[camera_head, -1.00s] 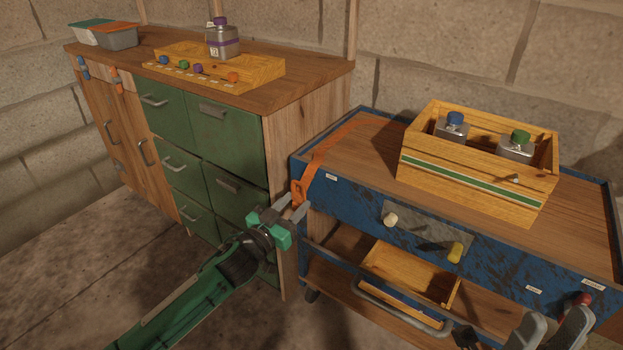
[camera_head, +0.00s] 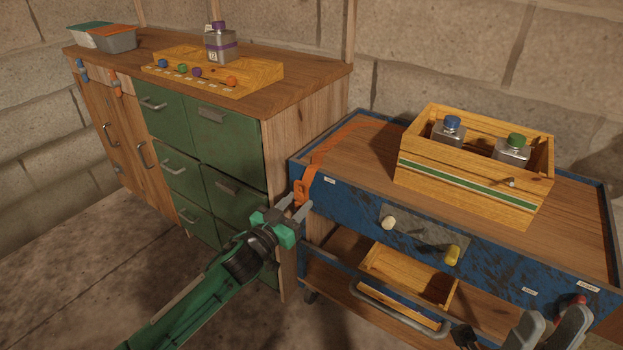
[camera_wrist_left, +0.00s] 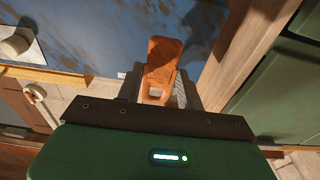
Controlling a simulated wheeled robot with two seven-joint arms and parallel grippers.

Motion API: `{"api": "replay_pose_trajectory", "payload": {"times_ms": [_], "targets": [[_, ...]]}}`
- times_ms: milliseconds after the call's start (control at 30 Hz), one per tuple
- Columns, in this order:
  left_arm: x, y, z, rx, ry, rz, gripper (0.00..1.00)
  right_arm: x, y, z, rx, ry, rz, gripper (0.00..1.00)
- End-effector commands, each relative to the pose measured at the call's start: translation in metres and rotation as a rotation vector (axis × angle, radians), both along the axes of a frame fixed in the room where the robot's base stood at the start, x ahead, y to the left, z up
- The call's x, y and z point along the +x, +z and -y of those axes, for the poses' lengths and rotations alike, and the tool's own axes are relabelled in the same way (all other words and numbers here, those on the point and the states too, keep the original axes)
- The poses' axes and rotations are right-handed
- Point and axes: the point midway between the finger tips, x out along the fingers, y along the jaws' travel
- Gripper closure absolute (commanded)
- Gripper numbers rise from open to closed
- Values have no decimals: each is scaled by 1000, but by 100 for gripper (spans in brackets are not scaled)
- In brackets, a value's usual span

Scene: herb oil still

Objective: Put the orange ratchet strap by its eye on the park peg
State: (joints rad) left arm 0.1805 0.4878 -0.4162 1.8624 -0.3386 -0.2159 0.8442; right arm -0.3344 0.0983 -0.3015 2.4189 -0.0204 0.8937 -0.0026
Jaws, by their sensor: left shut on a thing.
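The orange ratchet strap (camera_head: 330,145) lies over the left end of the blue cart's top and hangs over its front corner. My left gripper (camera_head: 298,208) is shut on the strap's lower end at that corner. In the left wrist view the orange end piece (camera_wrist_left: 162,62) stands between the fingers, with a pale opening, apparently its eye, low near the jaws. A cream peg (camera_head: 389,223) and a yellow peg (camera_head: 453,252) stick out of the cart's front; I cannot tell which, if either, is the park peg. My right gripper (camera_head: 550,325) is partly in view at the bottom right.
The blue cart (camera_head: 345,205) carries a wooden crate (camera_head: 470,180) with two capped bottles. A green-drawered cabinet (camera_head: 225,150) stands close left of my left gripper. A red knob (camera_head: 573,299) is by my right gripper.

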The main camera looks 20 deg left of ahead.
Motion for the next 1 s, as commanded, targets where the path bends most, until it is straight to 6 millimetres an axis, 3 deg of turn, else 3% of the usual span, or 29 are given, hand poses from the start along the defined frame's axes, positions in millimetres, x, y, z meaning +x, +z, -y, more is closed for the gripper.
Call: {"api": "replay_pose_trajectory", "payload": {"times_ms": [1000], "targets": [[0, 1, 0, 0, 0, 1, 85, 0, 6, 0, 0, 0, 0, 64]]}}
